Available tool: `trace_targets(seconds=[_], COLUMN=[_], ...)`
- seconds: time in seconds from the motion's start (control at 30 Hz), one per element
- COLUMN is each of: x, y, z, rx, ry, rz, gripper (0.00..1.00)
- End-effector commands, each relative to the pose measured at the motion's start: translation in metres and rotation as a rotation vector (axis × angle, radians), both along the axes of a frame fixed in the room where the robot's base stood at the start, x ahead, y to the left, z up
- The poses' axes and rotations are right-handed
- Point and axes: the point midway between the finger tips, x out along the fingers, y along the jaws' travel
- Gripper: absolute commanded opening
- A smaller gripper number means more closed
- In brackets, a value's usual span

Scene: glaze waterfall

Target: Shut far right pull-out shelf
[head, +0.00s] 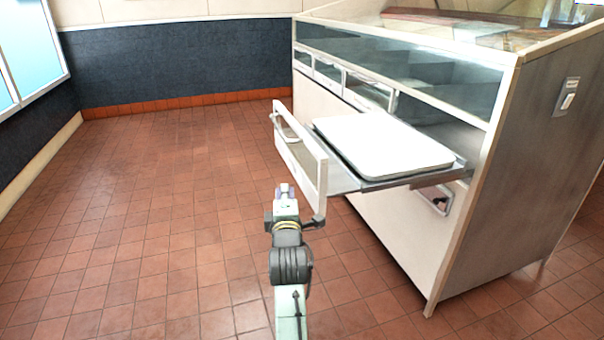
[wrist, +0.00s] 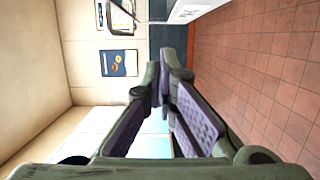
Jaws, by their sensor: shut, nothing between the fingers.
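The pull-out shelf (head: 362,184) at the right end of the display counter (head: 396,228) stands extended in the head view, with a white tray (head: 382,142) lying on it. Its white front panel (head: 300,160) has a handle (head: 285,128) and faces left, well away from the counter. My gripper (head: 285,188) is shut and empty, just left of the panel's near lower part. A small gap seems to separate them, but contact is hard to judge. In the wrist view my gripper (wrist: 160,85) has its fingers together with nothing between them. A white piece at the top edge may be part of the shelf.
Other drawer fronts (head: 329,70) along the counter sit flush. A lower handle (head: 436,200) is on the counter's front below the shelf. The tiled floor (head: 170,190) to the left is clear. A dark wall (head: 190,60) stands behind.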

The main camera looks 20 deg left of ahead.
Motion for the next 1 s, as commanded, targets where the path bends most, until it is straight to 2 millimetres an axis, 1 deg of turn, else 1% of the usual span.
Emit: trace_targets(seconds=[0.03, 0.2, 0.37, 0.4, 0.5, 0.67, 1.0], x=[0.010, 0.045, 0.075, 0.079, 0.086, 0.093, 0.094], y=[0.004, 0.017, 0.029, 0.018, 0.006, -0.004, -0.007], z=[0.002, 0.003, 0.003, 0.003, 0.002, 0.001, 0.001], rx=[0.001, 0.003, 0.004, 0.004, 0.005, 0.003, 0.004], ry=[0.001, 0.001, 0.001, 0.000, 0.001, 0.000, -0.001], rz=[0.000, 0.001, 0.002, -0.002, -0.001, 0.000, 0.001], gripper=[0.00, 0.00, 0.00, 0.00, 0.00, 0.00, 0.00])
